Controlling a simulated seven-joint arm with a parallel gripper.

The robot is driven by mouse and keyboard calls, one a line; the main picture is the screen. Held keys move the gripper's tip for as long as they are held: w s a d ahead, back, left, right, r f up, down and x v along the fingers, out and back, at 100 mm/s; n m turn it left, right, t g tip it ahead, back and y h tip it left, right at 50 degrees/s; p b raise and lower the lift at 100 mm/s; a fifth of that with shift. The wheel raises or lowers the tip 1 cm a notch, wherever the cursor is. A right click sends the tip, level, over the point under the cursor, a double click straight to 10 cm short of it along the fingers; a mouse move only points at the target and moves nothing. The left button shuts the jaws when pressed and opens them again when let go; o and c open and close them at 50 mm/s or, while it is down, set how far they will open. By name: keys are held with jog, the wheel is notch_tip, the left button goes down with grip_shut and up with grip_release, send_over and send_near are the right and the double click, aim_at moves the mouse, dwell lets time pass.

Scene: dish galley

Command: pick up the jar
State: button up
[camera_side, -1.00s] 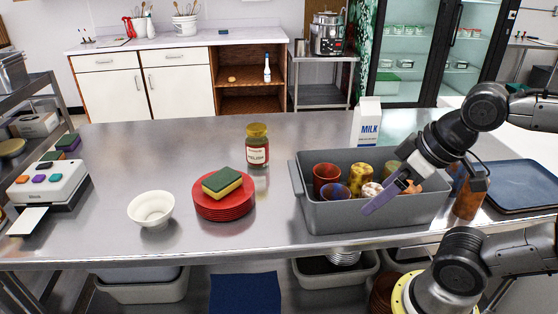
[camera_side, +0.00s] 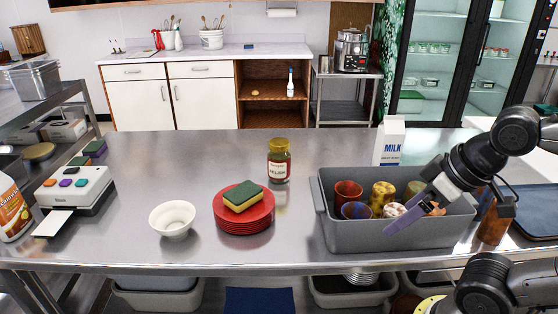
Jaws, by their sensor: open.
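The jar (camera_side: 279,162) is glass with a yellow-olive lid and a red and white label that seems to read "relish". It stands upright on the steel table, behind and right of the red plates. My gripper (camera_side: 416,212) is open, with purple fingers, over the front right part of the grey bin. It is well to the right of the jar and nearer the camera, apart from it. The fingers partly hide the cups in the bin. Nothing hides the jar.
The grey bin (camera_side: 350,236) holds several cups. A milk carton (camera_side: 389,142) stands behind it. Red plates (camera_side: 244,222) carry a sponge (camera_side: 243,196) left of the jar. A white bowl (camera_side: 173,220) stands farther left.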

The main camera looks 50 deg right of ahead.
dwell(0.3)
jog(key=w+r+t, duration=0.1)
jog(key=w+r, duration=0.9)
jog(key=m+g+h, duration=0.1)
jog(key=m+g, duration=0.1)
jog(key=m, duration=0.1)
send_over(284, 146)
jog(key=s, duration=0.2)
notch_tip(284, 146, down, 13)
jog(key=x, duration=0.6)
jog(key=shift+a+f, duration=0.15)
jog(key=shift+f, duration=0.1)
jog(key=shift+w+x, duration=0.2)
jog(key=shift+x, duration=2.65)
jog(key=shift+r, duration=0.1)
